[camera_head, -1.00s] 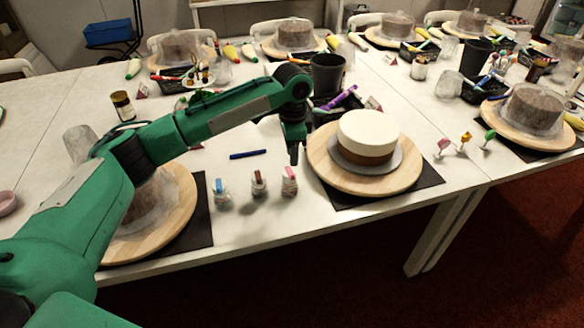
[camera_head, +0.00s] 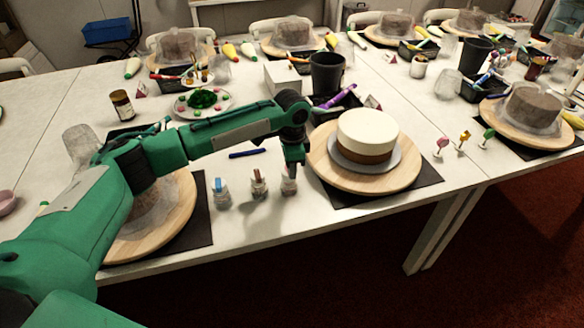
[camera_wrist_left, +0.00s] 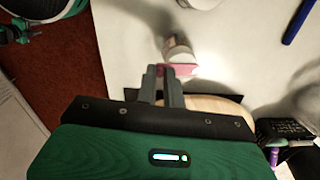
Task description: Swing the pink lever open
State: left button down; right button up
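Three small bottles stand in a row on the white table in the head view, with a blue top (camera_head: 221,186), a dark red top (camera_head: 257,180) and, on the right, a pink lever (camera_head: 290,172). My left gripper (camera_head: 294,166) reaches down at the pink-topped bottle (camera_head: 288,186) and partly covers it. In the left wrist view the pink lever (camera_wrist_left: 184,69) lies at the fingertips of my left gripper (camera_wrist_left: 165,72), with the white bottle (camera_wrist_left: 177,48) beyond. The two fingers are close together. I cannot tell whether they touch the lever. My right gripper is out of view.
A cream and brown cake (camera_head: 367,134) on a wooden turntable (camera_head: 400,180) stands right of the bottles. Another wooden turntable (camera_head: 180,215) is at left, partly behind my arm. A blue pen (camera_head: 247,154) lies behind the bottles. The table's front edge is close.

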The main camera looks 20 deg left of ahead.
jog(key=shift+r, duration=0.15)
